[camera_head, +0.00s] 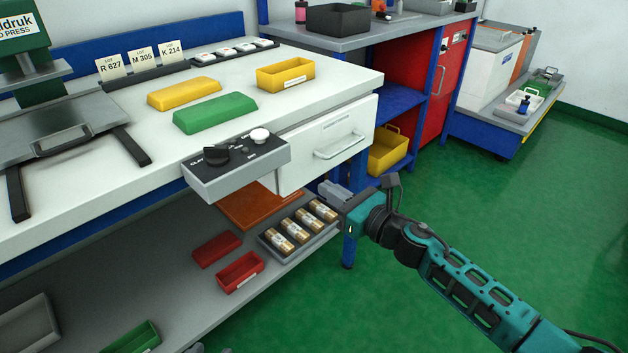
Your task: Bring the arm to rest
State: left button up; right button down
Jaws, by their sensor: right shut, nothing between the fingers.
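My right arm (460,275) comes in from the lower right, teal and black, stretched toward the workbench. My right gripper (328,191) is shut and empty. In the picture it lies just below the white drawer's handle (340,146) and above the tray of rolls on the lower shelf; I cannot tell whether it touches the bench. The fingertips are small and partly hard to make out. My left gripper is not in view.
The white benchtop (330,85) carries yellow and green bins. A grey control box (236,168) juts from its front edge. A grey tray (270,250) with several rolls and red bins sit on the lower shelf. Green floor (500,200) at right is clear.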

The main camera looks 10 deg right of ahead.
jog(key=s+d+f+n+g+h, duration=0.2)
jog(key=s+f+n+h, duration=0.3)
jog(key=s+n, duration=0.95)
jog(key=s+d+f+n+g+h, duration=0.1)
jog(key=s+d+f+n+h, duration=0.2)
jog(key=s+f+n, duration=0.75)
pick_arm(q)
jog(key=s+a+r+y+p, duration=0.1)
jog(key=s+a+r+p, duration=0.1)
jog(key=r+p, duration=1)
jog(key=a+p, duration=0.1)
jog(key=p, duration=0.5)
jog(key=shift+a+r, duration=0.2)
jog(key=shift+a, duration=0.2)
pick_arm(e)
jog(key=s+d+r+n, duration=0.1)
jog(key=r+n, duration=0.2)
jog(key=r, duration=0.5)
jog(key=s+d+r+n+h, duration=0.1)
jog(key=d+r+n, duration=0.1)
jog(key=r, duration=0.6)
jog(key=shift+n, duration=0.5)
